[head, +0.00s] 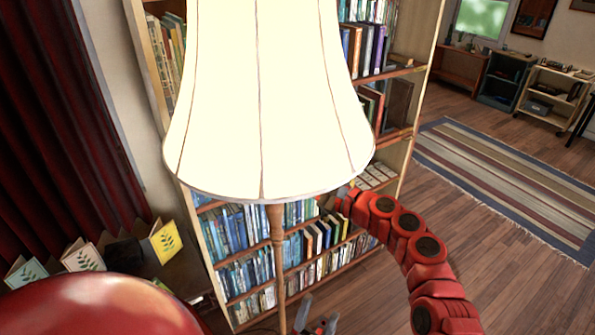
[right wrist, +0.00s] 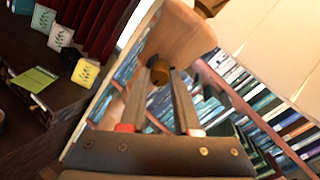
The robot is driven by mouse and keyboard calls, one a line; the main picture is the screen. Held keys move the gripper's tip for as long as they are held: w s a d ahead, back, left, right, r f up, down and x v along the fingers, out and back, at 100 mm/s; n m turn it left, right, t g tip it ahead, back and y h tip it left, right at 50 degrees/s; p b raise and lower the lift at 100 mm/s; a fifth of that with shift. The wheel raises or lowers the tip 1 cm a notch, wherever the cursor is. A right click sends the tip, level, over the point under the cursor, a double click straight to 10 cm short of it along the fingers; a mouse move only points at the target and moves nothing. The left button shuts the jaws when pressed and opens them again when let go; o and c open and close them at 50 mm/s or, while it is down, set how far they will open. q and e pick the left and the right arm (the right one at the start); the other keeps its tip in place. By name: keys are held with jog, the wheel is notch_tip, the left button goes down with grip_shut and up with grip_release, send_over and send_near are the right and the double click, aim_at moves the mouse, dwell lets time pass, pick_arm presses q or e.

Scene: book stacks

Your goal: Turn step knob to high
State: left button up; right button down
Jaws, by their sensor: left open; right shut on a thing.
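A floor lamp with a big cream shade (head: 265,100) stands close in front of me on a thin wooden pole (head: 278,255). In the right wrist view, a small dark brown knob (right wrist: 160,72) sticks out from the lamp's rounded wooden body (right wrist: 185,40). My right gripper (right wrist: 163,83) is shut on this knob, one finger at each side. In the head view, my red right arm reaches toward the lamp and the shade hides its gripper. The knob's setting cannot be read. My left gripper (head: 316,323) is open and empty, low beside the pole and partly cut off.
A tall bookcase (head: 418,100) full of books stands right behind the lamp. A dark side table (head: 192,275) with greeting cards (head: 165,241) is at the left, by a red curtain (head: 60,120). A striped rug (head: 510,180) and open wooden floor lie at the right.

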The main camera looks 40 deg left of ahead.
jog(key=m, duration=1.7)
jog(key=shift+s+f+t, duration=0.15)
jog(key=shift+s+t, duration=0.05)
jog(key=shift+t, duration=0.1)
jog(key=shift+m, duration=0.3)
jog(key=c, duration=0.6)
grip_release()
jog(key=shift+d, duration=0.1)
